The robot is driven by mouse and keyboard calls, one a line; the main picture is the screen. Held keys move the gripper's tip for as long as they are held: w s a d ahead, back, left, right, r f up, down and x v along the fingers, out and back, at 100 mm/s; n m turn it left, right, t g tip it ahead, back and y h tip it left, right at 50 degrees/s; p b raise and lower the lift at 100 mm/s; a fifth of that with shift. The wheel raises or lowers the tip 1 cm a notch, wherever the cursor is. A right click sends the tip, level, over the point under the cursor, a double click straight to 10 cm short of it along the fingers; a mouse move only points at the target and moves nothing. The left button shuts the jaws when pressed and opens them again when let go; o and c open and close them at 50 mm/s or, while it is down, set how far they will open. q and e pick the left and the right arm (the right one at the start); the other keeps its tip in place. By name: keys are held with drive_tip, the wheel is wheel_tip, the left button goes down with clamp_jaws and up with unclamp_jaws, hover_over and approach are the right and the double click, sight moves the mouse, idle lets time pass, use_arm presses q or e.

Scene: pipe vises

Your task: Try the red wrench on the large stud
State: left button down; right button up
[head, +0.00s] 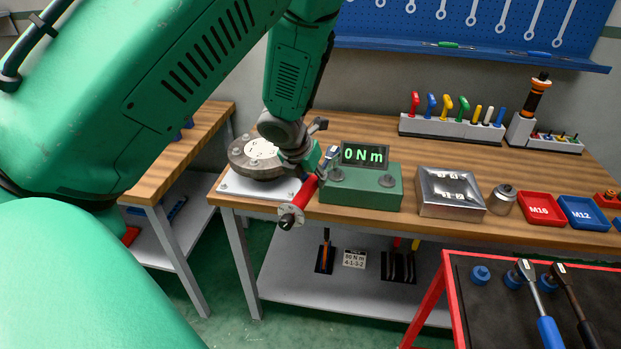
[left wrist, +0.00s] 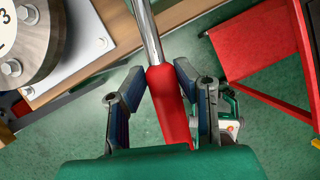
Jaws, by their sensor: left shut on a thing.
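My left gripper (head: 312,178) is shut on the red wrench (head: 303,196) by its red handle. In the left wrist view the red handle (left wrist: 168,90) lies between the two fingers (left wrist: 166,88), with its steel shaft running up out of the picture. In the head view the wrench slants, with its head end up by the green tester box (head: 365,196) that reads 0 N m. I cannot tell which is the large one, or whether the wrench touches one. My right gripper is not in view.
A round steel flange (head: 240,165) on a pale plate stands left of the box. A metal block (head: 450,190), red M16 tray (head: 541,208) and blue M12 tray (head: 583,212) are to the right. A red-framed cart (head: 450,300) with more wrenches stands in front.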

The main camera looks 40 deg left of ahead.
sight(316, 191)
use_arm(q)
drive_tip(key=shift+d+h+b, duration=0.3)
drive_tip(key=shift+d+b, duration=0.05)
drive_tip(key=shift+d, duration=0.3)
drive_tip(key=shift+f+b, duration=1.35)
drive_tip(key=shift+f, duration=0.2)
idle(1.6)
drive_tip(key=shift+d+f, duration=0.1)
drive_tip(key=shift+f, duration=0.05)
idle(1.0)
